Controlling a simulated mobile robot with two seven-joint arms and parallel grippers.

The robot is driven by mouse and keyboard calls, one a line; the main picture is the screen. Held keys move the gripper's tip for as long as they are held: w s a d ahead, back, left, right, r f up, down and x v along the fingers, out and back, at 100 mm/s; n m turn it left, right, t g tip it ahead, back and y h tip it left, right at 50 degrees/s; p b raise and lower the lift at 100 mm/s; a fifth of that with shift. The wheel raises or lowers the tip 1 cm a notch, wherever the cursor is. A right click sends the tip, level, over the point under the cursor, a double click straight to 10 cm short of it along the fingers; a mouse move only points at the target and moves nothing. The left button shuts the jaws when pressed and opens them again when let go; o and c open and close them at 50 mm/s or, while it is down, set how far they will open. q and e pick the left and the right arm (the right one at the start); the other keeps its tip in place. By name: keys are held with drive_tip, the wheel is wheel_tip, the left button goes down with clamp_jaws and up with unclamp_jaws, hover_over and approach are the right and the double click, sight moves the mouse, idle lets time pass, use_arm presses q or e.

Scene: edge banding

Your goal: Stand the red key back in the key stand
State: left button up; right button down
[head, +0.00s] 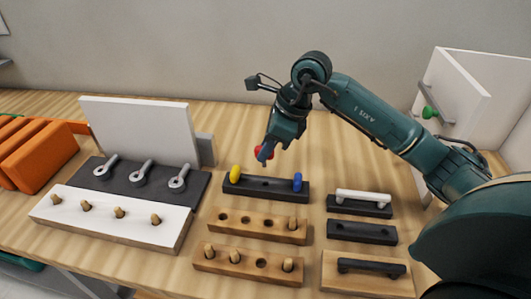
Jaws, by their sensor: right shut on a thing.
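The key stand (278,194) is a black block on the bench. A yellow key (235,173) stands at its left end and a blue key (297,181) at its right end. A dark empty hole shows between them. My right gripper (266,153) is shut on the red key (258,153), above and behind the middle of the stand. The gripper hides much of the red key, and its tilt is hard to tell. My left gripper is not in view.
Wooden peg blocks (257,225) stand in front of the key stand. Handle blocks (361,232) are to the right. A white panel (140,128) and a dark plate with metal eye bolts (141,174) are to the left. A white cabinet (460,95) stands at the right.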

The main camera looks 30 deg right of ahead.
drive_tip(key=shift+d+f, duration=0.1)
drive_tip(key=shift+d, duration=0.1)
drive_tip(key=shift+f+b, duration=0.55)
drive_tip(key=shift+f, duration=0.2)
drive_tip(key=shift+f+b, duration=0.45)
drive_tip(key=shift+f, duration=0.35)
drive_tip(key=shift+f+b, duration=0.65)
drive_tip(key=shift+f, duration=0.3)
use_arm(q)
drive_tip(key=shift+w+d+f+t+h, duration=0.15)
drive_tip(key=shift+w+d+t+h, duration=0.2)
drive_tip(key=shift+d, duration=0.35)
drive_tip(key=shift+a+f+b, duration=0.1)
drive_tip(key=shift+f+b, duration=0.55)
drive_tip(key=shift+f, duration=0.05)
use_arm(e)
drive_tip(key=shift+f, duration=0.2)
